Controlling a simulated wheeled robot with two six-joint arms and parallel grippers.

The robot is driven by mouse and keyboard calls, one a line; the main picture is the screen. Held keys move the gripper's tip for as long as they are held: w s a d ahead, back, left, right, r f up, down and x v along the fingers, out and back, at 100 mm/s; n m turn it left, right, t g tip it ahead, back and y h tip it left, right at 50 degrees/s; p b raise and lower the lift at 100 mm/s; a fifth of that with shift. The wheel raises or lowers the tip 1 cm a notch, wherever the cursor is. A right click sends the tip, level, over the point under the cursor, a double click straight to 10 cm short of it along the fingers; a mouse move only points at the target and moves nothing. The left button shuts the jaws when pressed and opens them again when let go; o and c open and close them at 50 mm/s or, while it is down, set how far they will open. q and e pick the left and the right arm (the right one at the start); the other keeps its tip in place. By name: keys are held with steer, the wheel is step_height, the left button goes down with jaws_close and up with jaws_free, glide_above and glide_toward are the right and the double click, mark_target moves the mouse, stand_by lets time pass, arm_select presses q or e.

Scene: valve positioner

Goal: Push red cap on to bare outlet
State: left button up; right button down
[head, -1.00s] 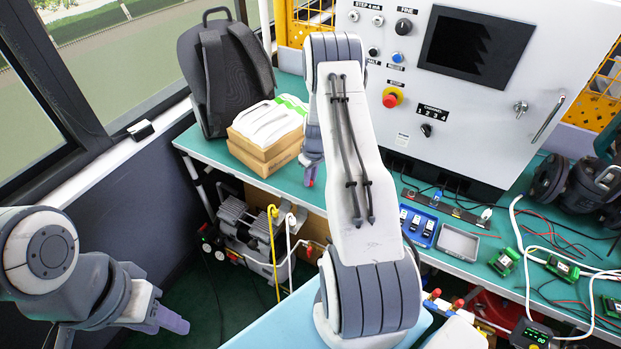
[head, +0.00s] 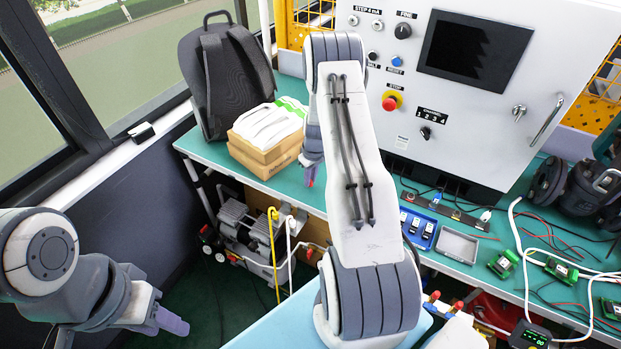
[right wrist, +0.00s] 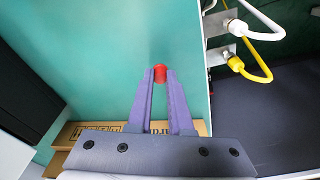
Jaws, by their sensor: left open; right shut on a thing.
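A small red cap (right wrist: 160,74) is held between the fingertips of my right gripper (right wrist: 160,82) in the right wrist view. The gripper is shut on it, with the green bench top below. In the head view my right gripper (head: 310,174) is partly hidden behind my own arm, above the bench's front edge. A white fitting (right wrist: 237,27) and a yellow fitting (right wrist: 236,64), each with a bent tube, are right of the cap, apart from it. I cannot make out a bare outlet. My left gripper (head: 172,321) is open and empty at lower left, away from the bench.
Boxes (head: 262,158) and a black backpack (head: 235,85) stand on the bench (head: 350,192) at left. A grey control cabinet (head: 400,120) stands at the back. Below the bench is a compressor (head: 240,235) with a yellow tube (head: 274,260) and a white tube (head: 290,250).

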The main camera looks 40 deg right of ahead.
steer(key=shift+r+p, duration=1.2)
steer(key=shift+r, duration=0.85)
